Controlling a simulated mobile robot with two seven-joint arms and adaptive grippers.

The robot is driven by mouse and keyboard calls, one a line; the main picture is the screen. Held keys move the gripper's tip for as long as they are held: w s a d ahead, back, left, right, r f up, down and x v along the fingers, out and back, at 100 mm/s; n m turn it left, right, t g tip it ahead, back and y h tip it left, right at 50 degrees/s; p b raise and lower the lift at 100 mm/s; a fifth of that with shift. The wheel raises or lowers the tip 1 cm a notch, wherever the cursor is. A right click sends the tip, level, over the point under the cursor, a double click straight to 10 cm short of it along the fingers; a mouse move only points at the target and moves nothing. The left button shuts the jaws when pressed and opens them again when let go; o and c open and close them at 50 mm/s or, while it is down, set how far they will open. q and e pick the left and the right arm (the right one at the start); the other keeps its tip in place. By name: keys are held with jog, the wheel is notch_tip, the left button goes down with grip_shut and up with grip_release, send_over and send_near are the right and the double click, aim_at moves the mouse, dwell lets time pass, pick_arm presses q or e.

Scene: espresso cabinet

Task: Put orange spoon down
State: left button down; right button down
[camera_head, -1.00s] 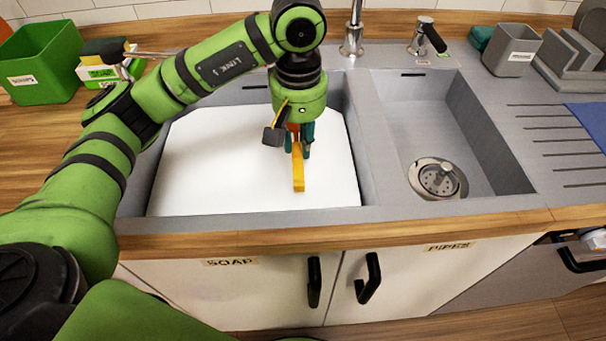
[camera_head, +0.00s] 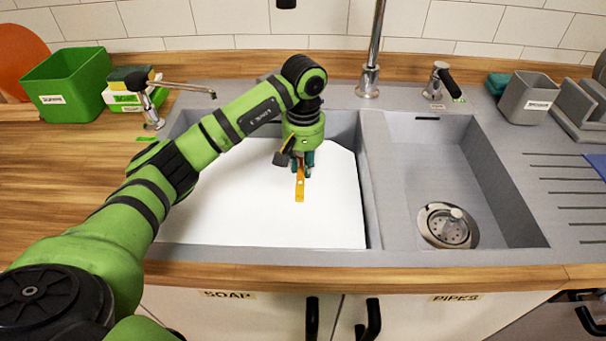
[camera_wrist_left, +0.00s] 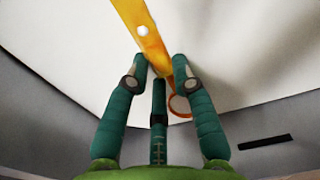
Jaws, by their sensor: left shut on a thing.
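The orange spoon (camera_head: 300,188) is in my left gripper (camera_head: 302,164) over the left sink basin. In the head view its flat handle hangs down toward the front, above a white surface (camera_head: 230,205) in the basin. In the left wrist view the spoon (camera_wrist_left: 143,32) runs from the top edge between the teal fingers of my left gripper (camera_wrist_left: 160,75). A ring-shaped orange part shows beyond the fingers. I cannot tell whether the spoon touches the white surface. My right gripper is not in view.
The right basin (camera_head: 430,160) is empty apart from its drain (camera_head: 447,226). A divider (camera_head: 378,170) separates the basins. A tall tap (camera_head: 370,75) stands behind. A green bin (camera_head: 66,85) and sponges (camera_head: 130,80) are at left; a grey cup (camera_head: 528,98) is at right.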

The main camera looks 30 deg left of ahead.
aim_at(303, 169)
pick_arm(q)
jog(key=shift+f, duration=1.8)
jog(key=shift+f, duration=0.1)
jog(key=c, duration=1.1)
grip_release()
jog(key=shift+o, duration=0.2)
jog(key=shift+d+r, duration=0.1)
jog(key=shift+r, duration=3.8)
